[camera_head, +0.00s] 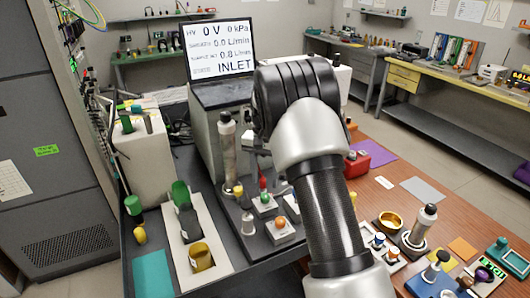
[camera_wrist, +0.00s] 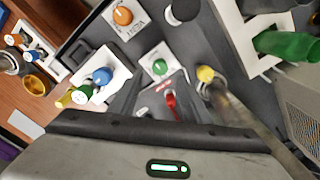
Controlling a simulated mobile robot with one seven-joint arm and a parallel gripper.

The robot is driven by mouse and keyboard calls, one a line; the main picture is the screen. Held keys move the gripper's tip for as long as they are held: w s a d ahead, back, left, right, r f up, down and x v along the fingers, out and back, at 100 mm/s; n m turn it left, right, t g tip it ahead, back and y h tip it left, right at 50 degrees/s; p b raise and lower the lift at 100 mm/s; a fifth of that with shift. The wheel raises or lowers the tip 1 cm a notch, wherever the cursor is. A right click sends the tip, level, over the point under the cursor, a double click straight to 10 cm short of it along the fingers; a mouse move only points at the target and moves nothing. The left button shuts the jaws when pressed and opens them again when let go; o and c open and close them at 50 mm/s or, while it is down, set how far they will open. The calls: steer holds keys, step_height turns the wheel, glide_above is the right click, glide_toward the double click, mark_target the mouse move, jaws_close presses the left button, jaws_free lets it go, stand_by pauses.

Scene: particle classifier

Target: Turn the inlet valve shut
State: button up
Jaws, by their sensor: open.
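In the head view an orange knob (camera_head: 280,222) sits on a pale square plate on the dark panel, with a green knob (camera_head: 264,198) and a red-topped part (camera_head: 263,183) behind it. The green knob (camera_wrist: 158,67) and a red handle (camera_wrist: 171,99) lie below. I cannot tell for sure which one is the inlet valve. My gripper (camera_wrist: 164,90) is open above the panel, around the red handle's line of sight, with no contact visible. My arm hides it in the head view.
A screen (camera_head: 221,46) reads "INLET" with 0 V and 0 kPa. A metal cylinder (camera_head: 227,150) stands left of my arm. A white tray (camera_head: 177,240) with green and yellow cups lies further left. A blue knob (camera_wrist: 103,76) is beside my gripper.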

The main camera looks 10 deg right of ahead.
step_height(320, 180, up, 11)
steer(key=shift+p, duration=0.3)
steer(key=s+r+n+t+p, duration=0.3)
steer(key=s+r, duration=1.3)
steer(key=s, duration=0.1)
steer(key=s+f+n+t+p, duration=0.1)
steer(key=s+n+t+p, duration=0.1)
steer(key=s, duration=1.6)
steer(key=shift+f+n+t, duration=0.25)
steer(key=shift+n+t, duration=0.05)
steer(key=shift+n, duration=0.3)
